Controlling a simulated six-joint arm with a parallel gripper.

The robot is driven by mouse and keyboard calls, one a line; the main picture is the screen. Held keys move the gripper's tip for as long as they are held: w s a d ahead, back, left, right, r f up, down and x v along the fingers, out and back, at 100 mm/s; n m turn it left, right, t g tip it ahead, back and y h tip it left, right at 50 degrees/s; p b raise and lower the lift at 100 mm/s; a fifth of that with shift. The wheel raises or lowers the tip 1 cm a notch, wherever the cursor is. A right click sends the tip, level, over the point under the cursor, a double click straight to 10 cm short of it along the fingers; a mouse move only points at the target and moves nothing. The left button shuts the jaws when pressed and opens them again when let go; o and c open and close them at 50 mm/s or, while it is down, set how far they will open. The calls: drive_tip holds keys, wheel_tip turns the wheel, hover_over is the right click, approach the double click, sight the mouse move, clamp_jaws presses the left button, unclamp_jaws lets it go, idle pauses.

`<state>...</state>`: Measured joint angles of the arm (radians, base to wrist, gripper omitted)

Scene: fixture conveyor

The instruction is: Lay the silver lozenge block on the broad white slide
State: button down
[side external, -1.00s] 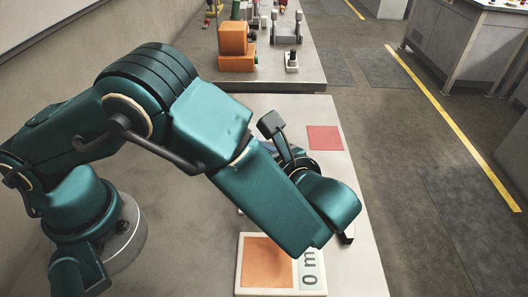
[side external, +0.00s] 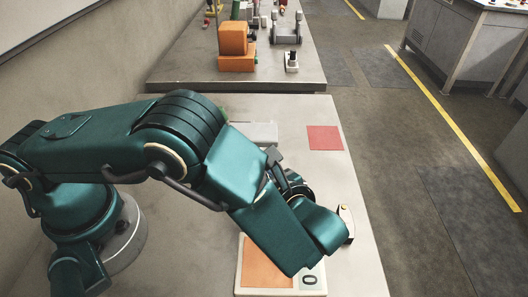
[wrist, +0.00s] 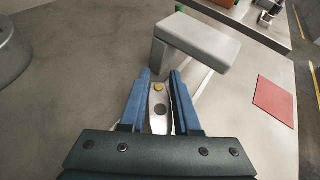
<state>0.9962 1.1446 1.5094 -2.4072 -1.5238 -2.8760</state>
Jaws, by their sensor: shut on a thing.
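In the wrist view, my gripper (wrist: 161,75) has its blue fingers shut on the silver lozenge block (wrist: 159,118). The block is a narrow, pointed silver piece with a yellow dot and a dark dot on it. The broad white slide (wrist: 200,42) is a pale raised slab on a support, ahead of my fingertips in that view. The block appears apart from it. In the side view, only a part of the slide (side external: 264,131) shows behind my arm.
A flat red square (side external: 325,138) lies on the table right of the slide. A white-framed orange panel (side external: 266,262) with dark lettering lies at the near end, partly behind my arm. An orange machine (side external: 236,45) stands on the far table. Bare grey table lies around the slide.

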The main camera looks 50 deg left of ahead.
drive_tip(key=shift+f, duration=0.55)
idle(0.4)
drive_tip(key=c, duration=0.6)
unclamp_jaws()
drive_tip(key=shift+o, duration=0.2)
